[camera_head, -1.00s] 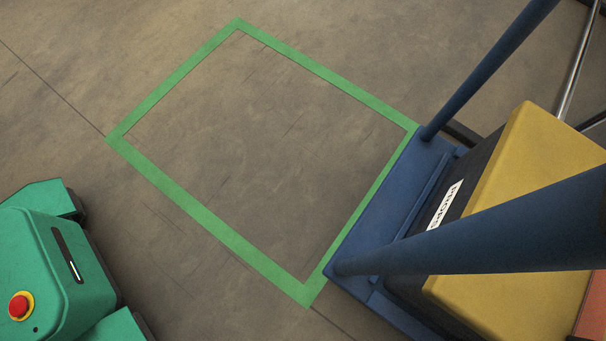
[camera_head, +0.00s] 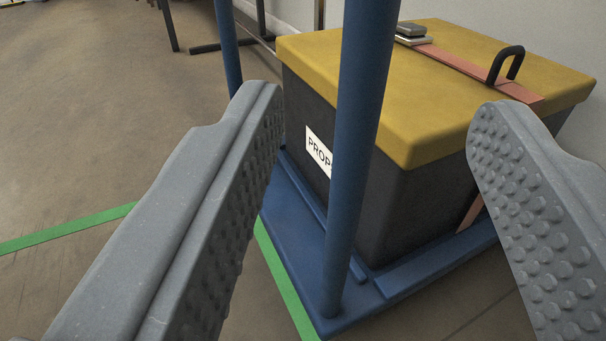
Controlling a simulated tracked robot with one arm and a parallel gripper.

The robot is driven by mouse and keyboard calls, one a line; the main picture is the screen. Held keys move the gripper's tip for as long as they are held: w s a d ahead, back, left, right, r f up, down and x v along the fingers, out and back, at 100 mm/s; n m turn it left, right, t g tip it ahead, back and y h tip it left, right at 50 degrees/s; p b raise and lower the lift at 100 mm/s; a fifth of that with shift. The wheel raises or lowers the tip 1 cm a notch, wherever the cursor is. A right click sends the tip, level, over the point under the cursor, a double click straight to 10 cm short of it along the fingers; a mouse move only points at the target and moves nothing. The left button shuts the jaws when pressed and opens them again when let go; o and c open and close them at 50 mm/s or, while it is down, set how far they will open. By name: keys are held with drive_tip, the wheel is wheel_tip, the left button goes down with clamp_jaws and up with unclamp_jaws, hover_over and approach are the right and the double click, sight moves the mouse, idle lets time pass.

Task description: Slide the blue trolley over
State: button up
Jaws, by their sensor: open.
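The blue trolley (camera_head: 296,236) has a flat blue base and upright blue posts. The near post (camera_head: 358,150) stands between my gripper's fingers in the picture, beyond them; I cannot tell how far. A dark box with a yellow lid (camera_head: 440,85) and a PROPS label (camera_head: 319,151) sits on the base. My gripper (camera_head: 376,130) is open and empty, its two grey studded fingers spread wide. The left finger hides part of the far post and the base edge. A green tape outline (camera_head: 75,226) on the floor runs along the trolley's left edge.
The box has an orange strap (camera_head: 462,66), a metal buckle and a black handle (camera_head: 505,64). A pale wall (camera_head: 560,22) stands close behind it. A dark metal frame (camera_head: 228,43) stands on the floor at the back. The floor to the left is open.

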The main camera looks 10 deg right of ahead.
sight(365, 18)
drive_tip(key=b+x, duration=0.3)
drive_tip(key=x, duration=1.1)
clamp_jaws()
drive_tip(key=shift+r, duration=0.1)
idle(1.3)
